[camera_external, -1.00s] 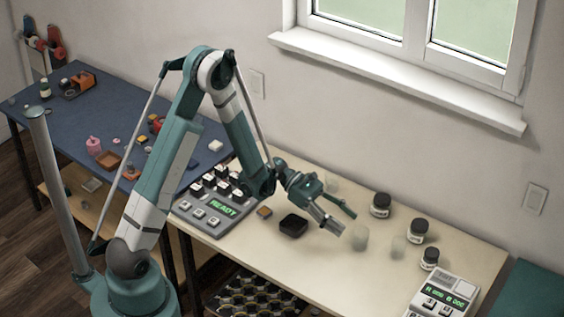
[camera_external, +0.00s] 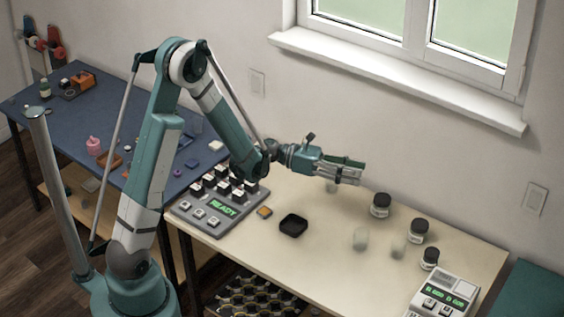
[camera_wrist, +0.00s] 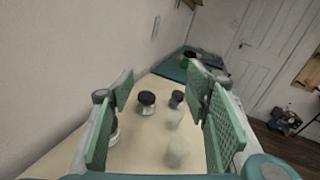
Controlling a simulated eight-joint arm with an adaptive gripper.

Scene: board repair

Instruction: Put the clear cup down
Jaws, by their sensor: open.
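My gripper (camera_external: 362,171) is open and empty, held roughly level above the back of the pale table. Several clear, frosty-looking cups stand on the table. One clear cup (camera_external: 361,239) stands in the middle, apart from my gripper, and another clear cup (camera_external: 398,246) is to its right. In the wrist view, two cups, a nearer one (camera_wrist: 177,152) and a farther one (camera_wrist: 173,119), show between the open fingers (camera_wrist: 165,95). I cannot tell which cup the task means.
Black-lidded jars (camera_external: 381,206) stand at the table's right side; one is partly behind the left finger in the wrist view. A black tray (camera_external: 293,225), a button panel (camera_external: 215,200) and a display device (camera_external: 445,296) are on the table. The front middle is clear.

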